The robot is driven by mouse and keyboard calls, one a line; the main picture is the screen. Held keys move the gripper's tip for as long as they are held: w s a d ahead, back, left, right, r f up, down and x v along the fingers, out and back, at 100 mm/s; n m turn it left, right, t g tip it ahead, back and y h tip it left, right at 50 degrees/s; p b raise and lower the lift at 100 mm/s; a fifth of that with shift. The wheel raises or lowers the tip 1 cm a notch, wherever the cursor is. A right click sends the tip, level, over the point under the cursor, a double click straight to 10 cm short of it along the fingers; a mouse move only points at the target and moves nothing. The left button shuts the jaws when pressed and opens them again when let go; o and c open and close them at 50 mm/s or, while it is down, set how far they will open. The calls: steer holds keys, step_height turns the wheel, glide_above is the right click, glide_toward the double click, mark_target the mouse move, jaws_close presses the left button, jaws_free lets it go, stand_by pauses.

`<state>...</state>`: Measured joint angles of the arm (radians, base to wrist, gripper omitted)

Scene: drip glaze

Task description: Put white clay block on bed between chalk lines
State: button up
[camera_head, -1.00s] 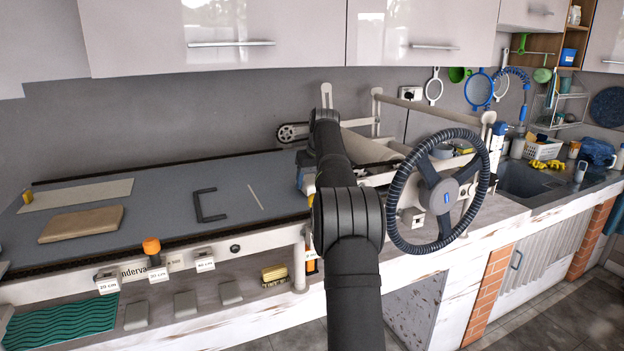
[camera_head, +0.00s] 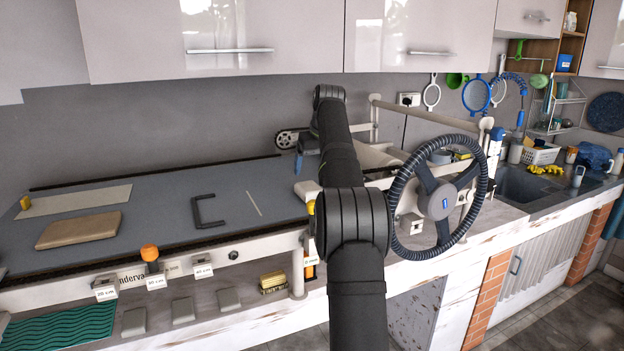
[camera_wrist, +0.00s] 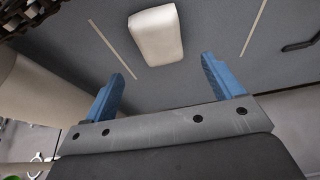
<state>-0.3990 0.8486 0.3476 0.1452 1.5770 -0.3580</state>
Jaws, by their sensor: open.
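The white clay block (camera_wrist: 157,36) lies on the grey bed (camera_wrist: 190,82) between two pale chalk lines in the wrist view. One chalk line (camera_wrist: 114,48) is to its left, the other (camera_wrist: 253,28) to its right, and it touches neither. In the head view the block (camera_head: 306,190) is partly hidden by my arm, right of the one visible chalk line (camera_head: 254,203). My gripper (camera_wrist: 165,68) is open and empty, with its blue fingers apart from the block. In the head view a blue finger (camera_head: 299,163) shows above the block.
A black U-shaped bracket (camera_head: 209,211), a tan slab (camera_head: 78,230) and a pale flat strip (camera_head: 76,201) lie on the bed further left. A roller with a large black handwheel (camera_head: 437,194) stands on the right. A wall is behind.

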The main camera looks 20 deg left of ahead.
mark_target(310, 189)
steer(key=v, duration=0.3)
steer(key=shift+s+d+r, duration=0.1)
steer(key=shift+r, duration=0.2)
steer(key=x, duration=1.2)
steer(key=shift+f, duration=0.25)
step_height(310, 189, up, 2)
steer(key=shift+r, duration=0.8)
